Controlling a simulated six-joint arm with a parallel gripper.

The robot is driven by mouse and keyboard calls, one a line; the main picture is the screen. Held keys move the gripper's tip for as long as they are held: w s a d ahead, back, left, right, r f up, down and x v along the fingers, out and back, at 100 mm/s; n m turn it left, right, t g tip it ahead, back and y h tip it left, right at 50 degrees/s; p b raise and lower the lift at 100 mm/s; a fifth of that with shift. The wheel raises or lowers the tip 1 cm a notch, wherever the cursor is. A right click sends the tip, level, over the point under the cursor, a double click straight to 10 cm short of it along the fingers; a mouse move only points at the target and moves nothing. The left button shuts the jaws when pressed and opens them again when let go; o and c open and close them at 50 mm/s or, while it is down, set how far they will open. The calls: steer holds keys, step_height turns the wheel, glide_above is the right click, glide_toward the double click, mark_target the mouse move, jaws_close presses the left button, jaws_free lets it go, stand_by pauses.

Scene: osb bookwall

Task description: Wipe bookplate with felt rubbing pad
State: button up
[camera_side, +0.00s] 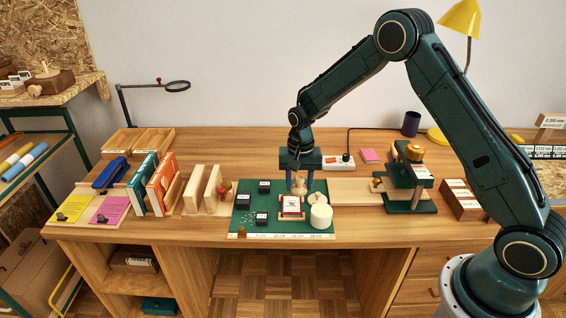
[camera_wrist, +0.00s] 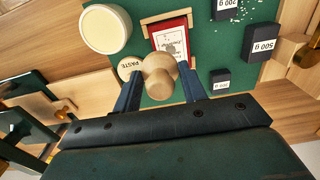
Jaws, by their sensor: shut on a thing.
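My gripper (camera_side: 299,178) is shut on the round wooden handle of the felt rubbing pad (camera_side: 299,187). In the wrist view the pad's pale wooden knob (camera_wrist: 160,76) sits between my two blue fingers; its felt underside is hidden. The bookplate (camera_side: 291,204) is a white printed label on a red book, which lies in a wooden cradle on the green mat. It also shows in the wrist view (camera_wrist: 173,43), partly covered by the pad's edge. The pad is at the book's far side in the side view; I cannot tell whether it touches the label.
A white round tub (camera_side: 321,216) stands right of the book, with a disc marked PASTE (camera_wrist: 130,66) beside it. Several dark weights, one marked 500 g (camera_wrist: 264,44), stand left on the green mat (camera_side: 262,222). A small press (camera_side: 410,180) is farther right.

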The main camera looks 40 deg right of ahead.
mark_target(296, 194)
steer(key=shift+f, duration=1.6)
steer(key=shift+w+a+f, duration=0.2)
steer(key=shift+a+f, duration=0.05)
steer(key=shift+f, duration=0.45)
steer(key=shift+w+a, duration=1.05)
steer(key=shift+a, duration=0.15)
steer(key=s+d, duration=0.2)
steer(key=d, duration=0.1)
steer(key=shift+s, duration=0.35)
steer(key=shift+w+r, duration=0.1)
steer(key=shift+r, duration=3.9)
